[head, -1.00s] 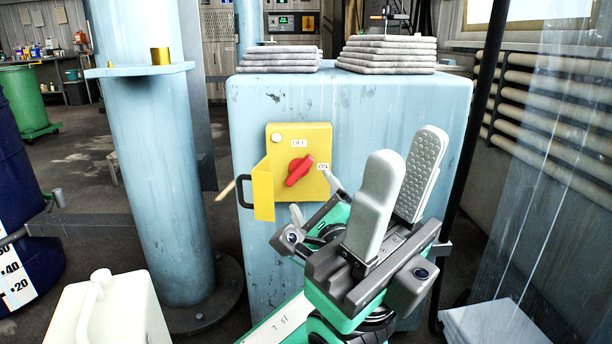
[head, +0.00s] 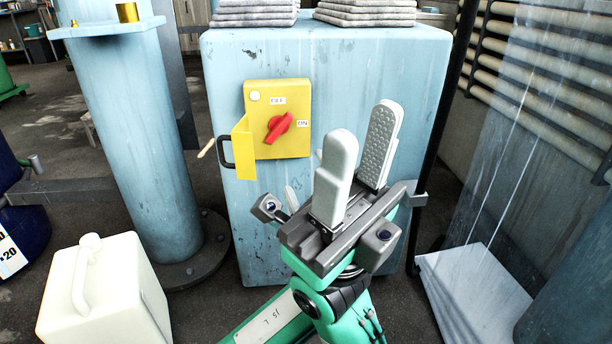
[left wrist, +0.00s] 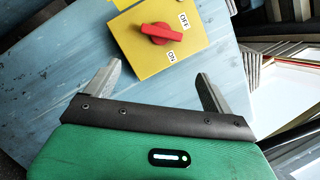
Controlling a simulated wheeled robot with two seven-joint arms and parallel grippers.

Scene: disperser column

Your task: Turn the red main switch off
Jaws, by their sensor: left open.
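The red main switch (head: 279,128) is a rotary knob on a yellow box (head: 293,90), mounted on the front of a pale blue cabinet. In the head view its handle points up and right, between the OFF label above and the ON label at right. The switch (left wrist: 160,33) also shows in the left wrist view, ahead of my left gripper (left wrist: 158,70), whose fingers are wide apart and empty. In the head view my left gripper (head: 304,170) is below the switch, largely hidden behind my right gripper (head: 365,120). The right fingers point up, apart and empty.
A yellow flap (head: 243,150) stands out at the box's left side. The blue cabinet (head: 400,75) carries stacked grey bags (head: 365,15). A blue column (head: 135,130) stands left, and a white canister (head: 130,285) is at lower left.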

